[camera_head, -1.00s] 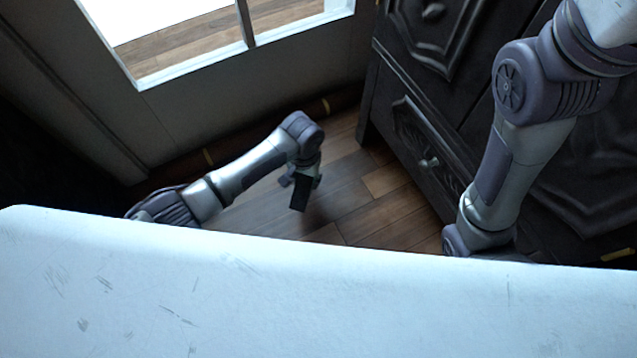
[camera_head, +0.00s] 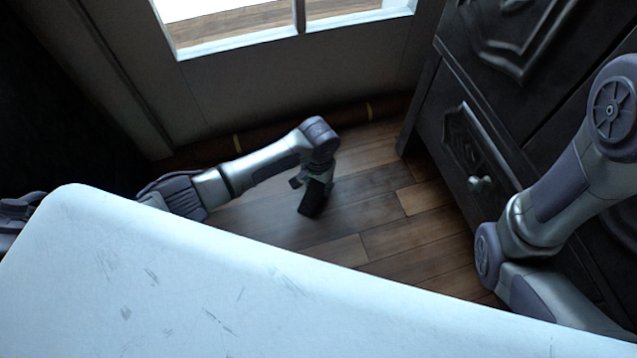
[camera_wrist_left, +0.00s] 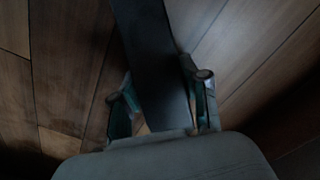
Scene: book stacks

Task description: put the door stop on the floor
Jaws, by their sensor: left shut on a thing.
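The door stop is a dark, nearly black wedge-like piece. In the head view the door stop (camera_head: 311,203) hangs below my left gripper (camera_head: 314,184), over the wooden floor (camera_head: 375,205). In the left wrist view the door stop (camera_wrist_left: 152,60) runs up from between the two fingers of my left gripper (camera_wrist_left: 160,95), which are shut on it. I cannot tell whether its lower end touches the floor. My right arm shows at the right of the head view, but its gripper is out of sight.
A dark carved cabinet (camera_head: 470,150) stands to the right of the left gripper. A glazed door or window (camera_head: 290,85) is behind, with a dark reddish roll (camera_head: 270,135) along its foot. Bare floor lies between them. My white body top fills the foreground.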

